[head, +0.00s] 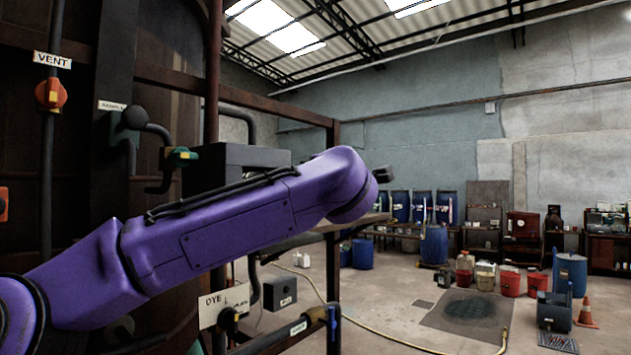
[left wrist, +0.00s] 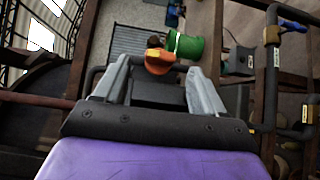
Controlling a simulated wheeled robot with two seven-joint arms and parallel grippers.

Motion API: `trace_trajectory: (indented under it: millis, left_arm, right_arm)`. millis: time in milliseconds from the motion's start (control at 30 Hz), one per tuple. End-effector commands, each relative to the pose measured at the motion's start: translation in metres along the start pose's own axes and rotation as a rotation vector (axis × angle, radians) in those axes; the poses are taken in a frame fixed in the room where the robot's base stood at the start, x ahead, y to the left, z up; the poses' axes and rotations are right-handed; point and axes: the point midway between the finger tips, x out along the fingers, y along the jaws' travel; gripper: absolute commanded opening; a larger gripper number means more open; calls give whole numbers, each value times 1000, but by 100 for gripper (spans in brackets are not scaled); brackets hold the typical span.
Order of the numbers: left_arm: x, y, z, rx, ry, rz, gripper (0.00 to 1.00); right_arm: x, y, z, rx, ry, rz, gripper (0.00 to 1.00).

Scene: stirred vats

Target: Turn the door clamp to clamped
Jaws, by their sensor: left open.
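My left gripper (left wrist: 158,82) is open in the left wrist view, its two grey fingers apart with nothing held between them. An orange knob-like part (left wrist: 160,62) with a dark top shows between and beyond the fingertips. I cannot tell whether it is the door clamp or how it is turned. A green cylinder (left wrist: 185,45) is just right of it. In the head view my purple left arm reaches in from the left across the vat frame, and its gripper is mostly hidden. No part is clearly recognisable as the door clamp there. My right gripper is not in view.
A blue handle (head: 333,322) is low on the frame. Blue drums (head: 434,245), red buckets (head: 510,284) and a cone (head: 586,314) stand farther right, around open floor.

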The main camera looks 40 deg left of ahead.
Motion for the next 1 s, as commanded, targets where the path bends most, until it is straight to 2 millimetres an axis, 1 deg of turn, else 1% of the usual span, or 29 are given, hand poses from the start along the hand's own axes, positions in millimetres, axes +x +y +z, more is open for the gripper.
trace_trajectory:
  millis: [33, 200, 300, 433, 667, 700, 733, 767, 800, 833, 867, 1000]
  left_arm:
    - [14, 6, 0, 0, 2, -4, 70]
    - [51, 5, 0, 1, 2, -3, 70]
    - [66, 4, 0, 0, 2, -1, 70]
    - [76, 1, 1, 1, 0, 0, 70]
    - [77, 0, 1, 1, 0, 2, 70]
    - [77, 0, 1, 1, 0, 2, 64]
    - [77, 0, 0, 1, 1, 2, 54]
    - [77, 0, 0, 1, 1, 2, 44]
    - [77, 0, 0, 1, 1, 2, 31]
    - [77, 0, 0, 1, 1, 2, 21]
    - [77, 0, 0, 1, 1, 1, 19]
    - [77, -1, 0, 0, 2, 3, 19]
  right_arm:
    - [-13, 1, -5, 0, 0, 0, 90]
    - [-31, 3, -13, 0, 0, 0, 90]
    - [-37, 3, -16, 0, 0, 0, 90]
    - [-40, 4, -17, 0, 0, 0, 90]
    - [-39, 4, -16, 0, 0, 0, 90]
    - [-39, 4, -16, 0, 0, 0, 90]
    - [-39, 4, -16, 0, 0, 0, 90]
    - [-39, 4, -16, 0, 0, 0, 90]
    - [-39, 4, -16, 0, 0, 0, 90]
    - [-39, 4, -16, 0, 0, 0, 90]
    - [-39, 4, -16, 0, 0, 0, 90]
    - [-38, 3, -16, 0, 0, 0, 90]
